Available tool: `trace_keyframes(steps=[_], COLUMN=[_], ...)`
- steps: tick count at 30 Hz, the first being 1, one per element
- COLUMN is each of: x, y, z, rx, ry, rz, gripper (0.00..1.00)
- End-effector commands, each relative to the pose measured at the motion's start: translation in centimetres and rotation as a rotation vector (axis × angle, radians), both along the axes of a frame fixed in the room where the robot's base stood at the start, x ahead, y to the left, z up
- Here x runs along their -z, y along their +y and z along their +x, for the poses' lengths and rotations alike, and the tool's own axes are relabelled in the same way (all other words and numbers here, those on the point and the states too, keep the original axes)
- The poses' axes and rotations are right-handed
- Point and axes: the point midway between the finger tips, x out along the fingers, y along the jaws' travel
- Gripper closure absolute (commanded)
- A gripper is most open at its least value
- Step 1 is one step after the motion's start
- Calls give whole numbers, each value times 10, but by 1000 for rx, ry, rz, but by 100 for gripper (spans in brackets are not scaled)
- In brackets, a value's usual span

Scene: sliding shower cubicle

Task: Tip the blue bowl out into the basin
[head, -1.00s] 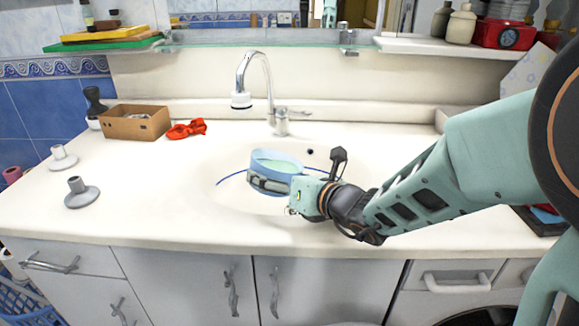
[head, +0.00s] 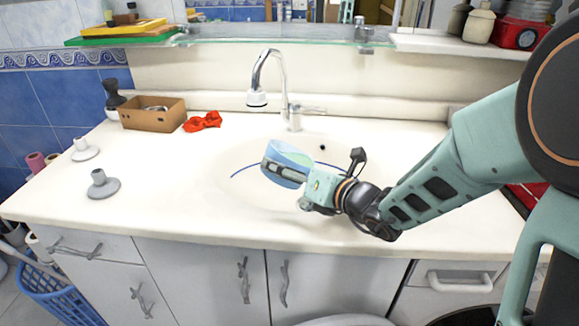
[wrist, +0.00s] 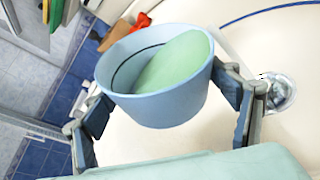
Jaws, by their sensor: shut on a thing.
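The blue bowl (head: 285,159) is held over the white basin (head: 240,190) and is tilted in the head view. My gripper (head: 284,172) is shut on the bowl, with a finger along its side. In the wrist view the bowl (wrist: 160,101) sits between both dark finger pads, and a pale green rounded thing (wrist: 178,68) lies inside it. The basin's drain (wrist: 280,92) shows to the right of the bowl in the wrist view. A thin blue line runs along the basin behind the bowl.
The tap (head: 268,75) arches over the back of the basin. A brown box (head: 152,113), a red bow-like item (head: 202,121) and grey pegs (head: 102,184) stand on the left counter. A glass shelf (head: 270,37) runs above.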

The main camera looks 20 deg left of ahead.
Motion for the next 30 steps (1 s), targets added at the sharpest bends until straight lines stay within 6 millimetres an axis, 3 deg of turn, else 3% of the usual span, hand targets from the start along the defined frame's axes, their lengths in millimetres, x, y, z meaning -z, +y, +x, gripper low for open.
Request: trace_keyframes(steps=[30], x=[-22], y=[-3], z=[3], rx=[1], ry=[210], rz=[198], gripper=[54])
